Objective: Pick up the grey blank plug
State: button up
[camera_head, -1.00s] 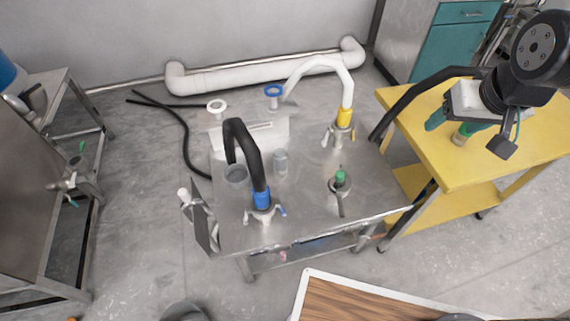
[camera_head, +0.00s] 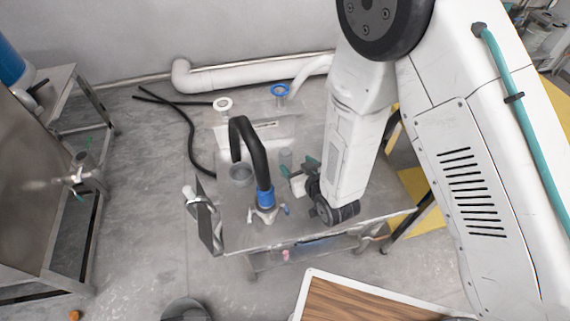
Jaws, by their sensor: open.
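A small grey cylinder (camera_head: 286,156), which looks like the grey blank plug, stands upright on the steel table (camera_head: 290,228), right of the black hose. My gripper (camera_head: 298,166) is low over the table just in front and to the right of it. Its green fingertips are apart, one close to the cylinder's lower edge in the picture. I cannot tell whether they touch it. Nothing shows held between them. My arm hides the right part of the table.
A black hose with a blue collar (camera_head: 264,198) arches beside the cylinder, with a grey cup-like port (camera_head: 241,174) to its left. A wood-topped surface (camera_head: 350,300) is in front.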

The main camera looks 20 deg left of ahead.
aim_at(288, 162)
jog(key=shift+s+a+f+y, duration=0.25)
jog(key=shift+s+f+y, duration=0.05)
jog(key=shift+s+f, duration=0.25)
jog(key=shift+a+f, duration=0.15)
jog(key=x, duration=0.7)
jog(key=shift+w, duration=0.4)
jog(key=c, duration=1.4)
